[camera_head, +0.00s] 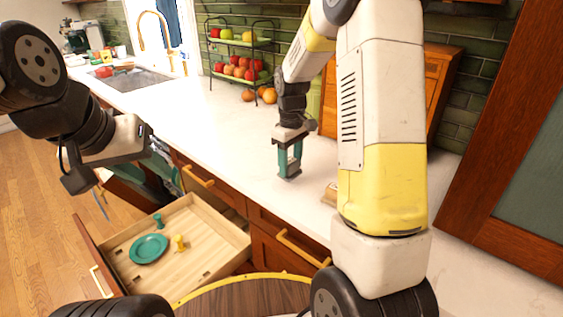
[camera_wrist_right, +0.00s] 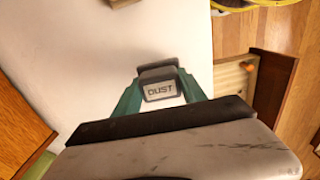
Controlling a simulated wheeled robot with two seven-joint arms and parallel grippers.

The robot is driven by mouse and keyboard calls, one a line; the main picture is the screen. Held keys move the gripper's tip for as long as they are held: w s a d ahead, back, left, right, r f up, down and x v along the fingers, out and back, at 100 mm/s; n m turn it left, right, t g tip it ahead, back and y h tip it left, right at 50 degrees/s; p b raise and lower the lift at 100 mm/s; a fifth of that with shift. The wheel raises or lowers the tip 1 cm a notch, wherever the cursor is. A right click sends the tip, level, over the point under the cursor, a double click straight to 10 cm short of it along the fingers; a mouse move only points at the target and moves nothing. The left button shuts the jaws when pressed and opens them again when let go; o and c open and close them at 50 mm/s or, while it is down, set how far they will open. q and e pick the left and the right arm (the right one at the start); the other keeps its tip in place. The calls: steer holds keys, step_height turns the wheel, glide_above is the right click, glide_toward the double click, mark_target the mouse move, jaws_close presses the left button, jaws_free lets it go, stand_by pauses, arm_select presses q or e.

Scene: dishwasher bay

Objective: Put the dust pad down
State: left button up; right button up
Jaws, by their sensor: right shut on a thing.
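The dust pad (camera_wrist_right: 160,90), a small dark-grey block with a pale label reading "DUST", sits between the teal fingers of my right gripper (camera_wrist_right: 158,97) in the right wrist view. In the head view my right gripper (camera_head: 289,172) points down with its fingertips at or just over the white countertop (camera_head: 235,135). I cannot tell whether the pad touches the counter. My left gripper (camera_head: 163,163) hangs left of the counter, near the drawer fronts. Its fingers are too unclear to show whether it is open.
An open wooden drawer (camera_head: 205,232) holds a green plate (camera_head: 149,249) and small green and yellow items. A two-tier fruit rack (camera_head: 238,68) and loose oranges (camera_head: 269,95) stand at the back. A wooden cabinet (camera_head: 408,82) stands behind my right arm. The counter left of my right gripper is clear.

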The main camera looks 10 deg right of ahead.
mark_target(291, 171)
steer(key=shift+w+d, duration=0.25)
steer(key=shift+w, duration=0.3)
steer(key=shift+f, duration=1.8)
steer(key=shift+f, duration=0.15)
steer(key=o, duration=1.3)
